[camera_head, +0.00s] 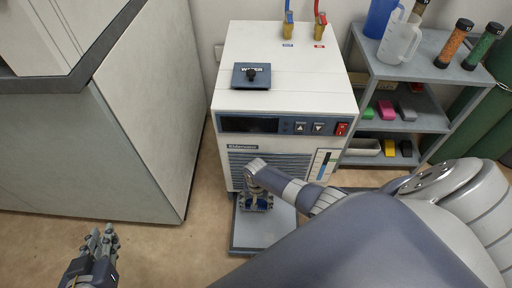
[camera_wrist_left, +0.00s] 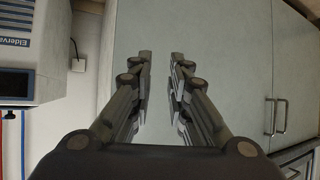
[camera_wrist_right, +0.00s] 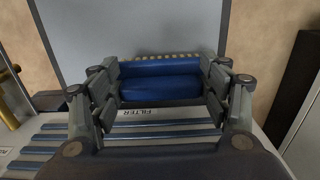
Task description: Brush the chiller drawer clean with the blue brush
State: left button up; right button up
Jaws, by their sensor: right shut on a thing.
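The chiller (camera_head: 285,90) is a white box with a blue control strip. Its flat grey drawer (camera_head: 245,238) is pulled out at the bottom front, and a bare part of it shows in the right wrist view (camera_wrist_right: 130,25). My right gripper (camera_head: 257,200) is over the drawer, shut on the blue brush (camera_wrist_right: 160,82). A row of pale bristles shows along the brush's far edge. Whether the bristles touch the drawer I cannot tell. My left gripper (camera_head: 103,240) is open and empty, at the lower left, away from the drawer. It also shows in the left wrist view (camera_wrist_left: 160,60).
A grey shelf unit (camera_head: 405,72) with bottles and coloured items stands right of the chiller. A large grey cabinet (camera_head: 135,120) stands at the left. The floor (camera_head: 190,245) left of the drawer is clear. My right arm covers the lower right.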

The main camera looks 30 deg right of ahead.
jog(key=shift+r+p, duration=0.3)
jog(key=shift+r, duration=0.25)
jog(key=shift+r+p, duration=0.25)
jog(key=shift+p, duration=0.3)
jog(key=shift+r+p, duration=0.25)
jog(key=shift+p, duration=0.05)
jog(key=shift+r+p, duration=1.2)
jog(key=shift+p, duration=0.1)
pick_arm(q)
jog(key=s+a+f+g+y, duration=0.1)
jog(key=s+a+f+g, duration=0.1)
jog(key=s+g, duration=0.2)
jog(key=s+a+f+g+y, duration=0.1)
jog(key=s+a+f+g, duration=0.2)
jog(key=s, duration=0.6)
jog(key=shift+a+f+g, duration=0.2)
jog(key=shift+a+g, duration=0.15)
jog(key=shift+g, duration=0.05)
pick_arm(e)
jog(key=shift+s, duration=0.1)
